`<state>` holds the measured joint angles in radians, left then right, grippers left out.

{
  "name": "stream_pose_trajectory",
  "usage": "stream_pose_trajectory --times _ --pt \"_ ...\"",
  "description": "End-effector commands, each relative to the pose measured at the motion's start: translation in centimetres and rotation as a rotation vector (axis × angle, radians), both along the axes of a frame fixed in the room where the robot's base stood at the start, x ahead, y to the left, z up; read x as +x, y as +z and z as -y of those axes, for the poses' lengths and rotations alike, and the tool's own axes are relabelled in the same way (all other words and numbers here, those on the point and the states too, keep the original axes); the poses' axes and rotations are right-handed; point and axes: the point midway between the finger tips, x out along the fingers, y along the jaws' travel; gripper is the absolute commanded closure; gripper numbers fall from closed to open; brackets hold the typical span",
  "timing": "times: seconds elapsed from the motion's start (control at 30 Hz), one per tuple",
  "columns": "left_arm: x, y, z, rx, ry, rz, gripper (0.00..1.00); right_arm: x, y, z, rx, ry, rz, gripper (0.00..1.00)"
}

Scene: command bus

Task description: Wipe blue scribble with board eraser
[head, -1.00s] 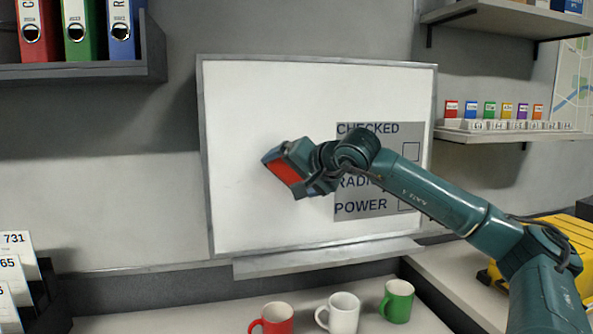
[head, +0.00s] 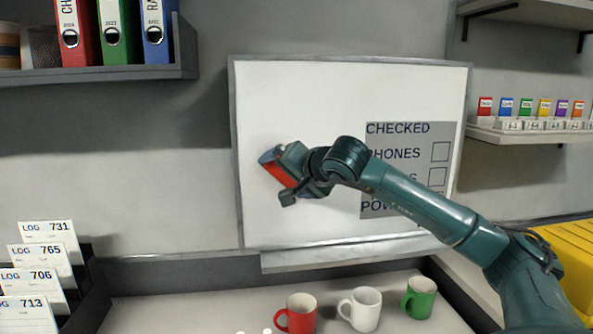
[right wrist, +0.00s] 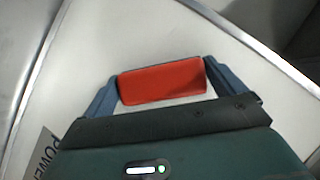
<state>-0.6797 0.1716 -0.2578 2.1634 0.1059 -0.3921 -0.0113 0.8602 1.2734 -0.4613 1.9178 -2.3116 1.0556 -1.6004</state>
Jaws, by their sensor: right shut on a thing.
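The whiteboard (head: 300,110) hangs on the wall in the middle of the head view. My right gripper (head: 283,170) is in front of its left half, shut on the red board eraser (head: 279,174). In the right wrist view the eraser (right wrist: 162,82) sits between the two blue fingers, with the white board behind it. I cannot tell whether the eraser touches the board. No blue scribble shows on the visible board; my gripper and arm hide part of the surface. My left gripper is not in view.
A grey checklist panel (head: 400,140) is on the board's right half, partly behind my right arm. A ledge (head: 345,254) runs below the board. Red (head: 300,314), white (head: 364,310) and green (head: 420,298) mugs stand on the counter. A binder shelf (head: 110,75) is upper left.

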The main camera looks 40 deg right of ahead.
Motion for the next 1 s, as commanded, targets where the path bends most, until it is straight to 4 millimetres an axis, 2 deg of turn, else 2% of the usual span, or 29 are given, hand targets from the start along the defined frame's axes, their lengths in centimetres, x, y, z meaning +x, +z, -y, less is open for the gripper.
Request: stream_pose_trajectory --times 0.17,0.5,0.77,1.0 --pt "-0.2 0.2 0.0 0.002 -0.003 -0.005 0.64 0.3 0.1 -0.5 0.000 0.000 0.001 0.24" --pt "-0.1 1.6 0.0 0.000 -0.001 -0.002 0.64 2.0 0.2 -2.7 0.000 0.000 0.002 0.24" --pt "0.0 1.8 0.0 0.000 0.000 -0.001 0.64 2.5 0.1 -3.5 0.000 0.000 0.003 0.24" --pt "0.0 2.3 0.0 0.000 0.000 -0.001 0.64 3.5 0.2 -5.3 0.001 0.001 0.003 0.24"
